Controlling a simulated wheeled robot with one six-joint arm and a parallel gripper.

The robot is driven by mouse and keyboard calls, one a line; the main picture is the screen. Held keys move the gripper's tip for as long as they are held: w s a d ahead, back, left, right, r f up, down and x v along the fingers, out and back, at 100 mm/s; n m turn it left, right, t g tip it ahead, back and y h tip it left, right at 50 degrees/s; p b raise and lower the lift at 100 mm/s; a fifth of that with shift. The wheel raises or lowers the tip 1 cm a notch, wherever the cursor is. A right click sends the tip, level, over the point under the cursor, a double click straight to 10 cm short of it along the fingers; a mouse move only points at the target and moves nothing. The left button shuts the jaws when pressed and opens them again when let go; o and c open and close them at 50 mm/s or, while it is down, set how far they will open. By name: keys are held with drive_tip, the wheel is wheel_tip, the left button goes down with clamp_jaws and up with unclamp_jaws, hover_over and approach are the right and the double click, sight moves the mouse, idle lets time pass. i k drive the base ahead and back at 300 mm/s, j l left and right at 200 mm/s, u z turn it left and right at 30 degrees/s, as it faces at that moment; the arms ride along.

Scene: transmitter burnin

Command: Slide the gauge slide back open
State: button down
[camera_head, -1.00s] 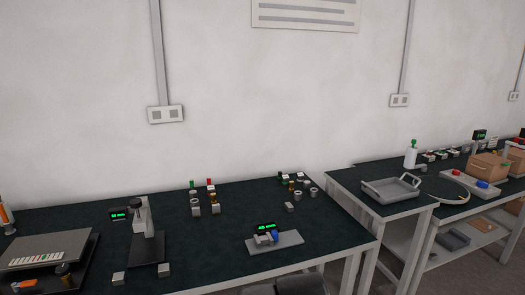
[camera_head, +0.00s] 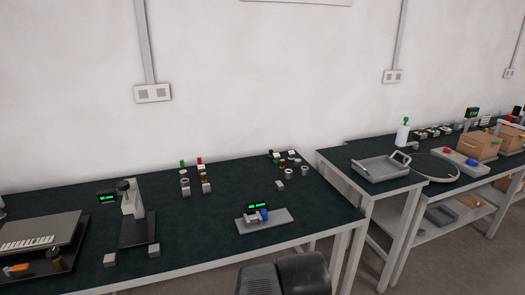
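A gauge (camera_head: 263,219) sits on the dark bench near its front right edge. It has a flat grey base plate, a small block, a blue part on the right of the block and a display with green digits behind. The blue part looks close against or touching the block; the view is too small to tell how far the slide is open. Dark rounded parts of my own arm show at the bottom edge, in front of the bench. My gripper's fingers are not in view.
A stand with a green display (camera_head: 131,212) is left of the gauge, with two small grey blocks before it. Small parts stand behind. A grey tray (camera_head: 361,170) is on the right bench. The dark bench (camera_head: 195,235) is clear left of the gauge.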

sight(262, 218)
drive_tip(key=i+j, duration=0.7)
drive_tip(key=i, duration=0.25)
